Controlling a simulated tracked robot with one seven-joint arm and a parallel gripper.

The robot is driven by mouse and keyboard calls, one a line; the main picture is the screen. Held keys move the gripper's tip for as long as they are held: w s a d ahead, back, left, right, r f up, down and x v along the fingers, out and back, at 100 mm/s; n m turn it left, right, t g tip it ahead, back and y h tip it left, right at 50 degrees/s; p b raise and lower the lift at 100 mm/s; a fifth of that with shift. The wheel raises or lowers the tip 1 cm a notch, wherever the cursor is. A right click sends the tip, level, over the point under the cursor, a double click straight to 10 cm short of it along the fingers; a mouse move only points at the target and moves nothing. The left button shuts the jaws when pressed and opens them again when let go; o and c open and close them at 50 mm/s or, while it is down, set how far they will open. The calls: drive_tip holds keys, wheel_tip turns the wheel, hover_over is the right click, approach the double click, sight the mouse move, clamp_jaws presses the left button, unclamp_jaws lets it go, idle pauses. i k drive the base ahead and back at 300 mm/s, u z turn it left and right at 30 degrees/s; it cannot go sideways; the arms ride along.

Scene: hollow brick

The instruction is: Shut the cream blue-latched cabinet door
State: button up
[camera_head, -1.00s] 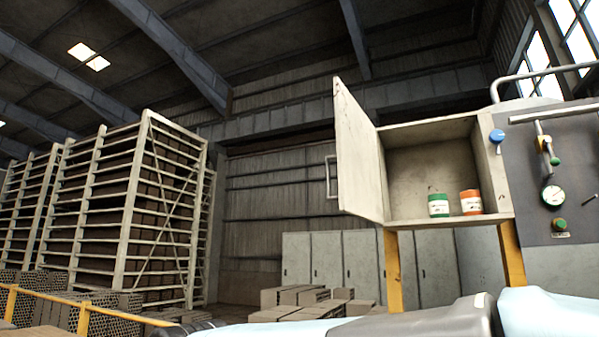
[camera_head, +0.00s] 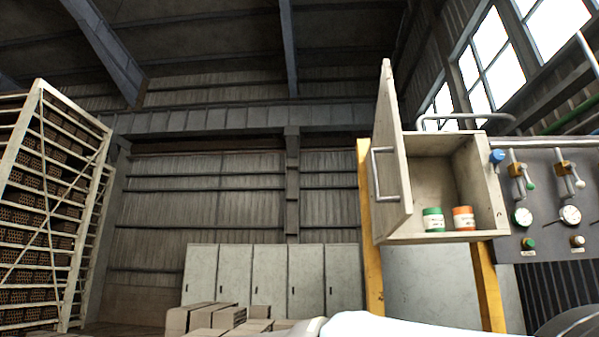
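The cream cabinet (camera_head: 447,237) stands on yellow posts at the right of the head view. Its door (camera_head: 393,150) is hinged on the left and stands wide open, swung out toward me. A grey bar handle (camera_head: 377,175) is on the door's outer face. A blue latch (camera_head: 497,156) sits at the cabinet's right front edge. A green can (camera_head: 433,220) and an orange can (camera_head: 463,218) stand inside on the cabinet floor. A pale part of my arm shows at the bottom edge, below the cabinet. My gripper is not in view.
A grey panel (camera_head: 550,220) with gauges and valves adjoins the cabinet on the right. Yellow posts (camera_head: 371,270) stand below it. Stacked bricks (camera_head: 215,318) and pale lockers (camera_head: 270,277) are behind, left of centre. A tall brick rack (camera_head: 45,200) stands at the far left.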

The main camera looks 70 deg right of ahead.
sight(395, 197)
drive_tip(key=u, duration=0.1)
drive_tip(key=i, duration=0.5)
drive_tip(key=z, duration=3.55)
drive_tip(key=i, duration=0.55)
drive_tip(key=u, duration=0.05)
drive_tip(key=k, duration=0.5)
drive_tip(key=z, duration=0.05)
drive_tip(key=i, duration=0.2)
drive_tip(key=z, duration=0.1)
